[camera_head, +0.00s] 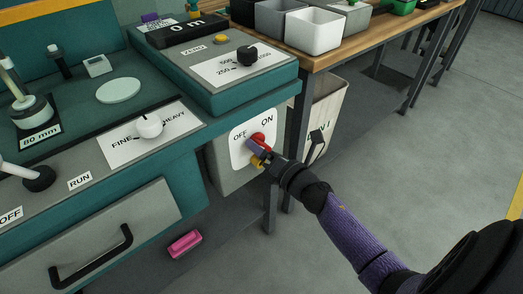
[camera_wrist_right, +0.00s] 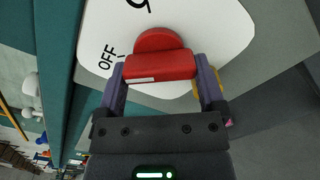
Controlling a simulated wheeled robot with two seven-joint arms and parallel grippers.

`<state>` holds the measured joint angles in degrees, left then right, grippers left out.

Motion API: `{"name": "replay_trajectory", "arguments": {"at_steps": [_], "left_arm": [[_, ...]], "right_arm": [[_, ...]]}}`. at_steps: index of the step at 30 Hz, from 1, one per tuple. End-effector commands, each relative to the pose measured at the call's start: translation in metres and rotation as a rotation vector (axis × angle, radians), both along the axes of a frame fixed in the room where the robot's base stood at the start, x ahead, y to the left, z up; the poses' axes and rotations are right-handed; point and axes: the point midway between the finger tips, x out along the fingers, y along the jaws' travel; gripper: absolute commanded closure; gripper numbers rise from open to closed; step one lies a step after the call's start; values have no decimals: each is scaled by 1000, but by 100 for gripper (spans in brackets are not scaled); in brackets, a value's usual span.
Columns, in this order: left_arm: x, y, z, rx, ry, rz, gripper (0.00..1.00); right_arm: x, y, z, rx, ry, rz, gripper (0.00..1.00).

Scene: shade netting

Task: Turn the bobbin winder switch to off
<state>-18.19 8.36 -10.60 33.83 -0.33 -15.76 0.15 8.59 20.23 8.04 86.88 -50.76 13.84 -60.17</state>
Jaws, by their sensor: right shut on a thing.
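The bobbin winder switch is a red knob (camera_head: 258,138) on a white plate (camera_head: 238,155) marked OFF at left and ON at right. The plate is on the side of the teal machine. In the right wrist view the red knob (camera_wrist_right: 160,66) has a bar handle with a white strip near its left end, on the side of the OFF label. My right gripper (camera_head: 257,149) is shut on the bar, a finger at each end in the wrist view (camera_wrist_right: 160,80). The fingers partly hide the knob in the head view. My left gripper is not in view.
Above is a panel with a white FINE/HEAVY knob (camera_head: 149,126) and a black dial (camera_head: 247,56). A pink object (camera_head: 185,243) is below the machine. A wooden table (camera_head: 345,45) with bins and a pale container (camera_head: 325,105) are at right. The floor (camera_head: 440,130) is clear.

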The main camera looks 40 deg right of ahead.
Motion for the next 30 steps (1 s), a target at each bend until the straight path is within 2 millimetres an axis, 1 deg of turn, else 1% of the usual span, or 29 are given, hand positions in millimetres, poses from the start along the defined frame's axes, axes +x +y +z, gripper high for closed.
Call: {"name": "replay_trajectory", "arguments": {"at_steps": [1,9,23,24,25,30], "left_arm": [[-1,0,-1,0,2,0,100],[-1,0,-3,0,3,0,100],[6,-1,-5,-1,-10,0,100],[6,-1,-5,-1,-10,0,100],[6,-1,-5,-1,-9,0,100],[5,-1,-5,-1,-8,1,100]], "right_arm": [[-1,0,-3,-16,3,0,71],[-1,0,-2,-76,-2,1,71],[0,0,-2,-86,-3,1,71],[0,0,-2,-86,-3,1,3],[0,0,-2,-86,-3,1,0],[0,0,-1,-84,-4,1,0]]}}
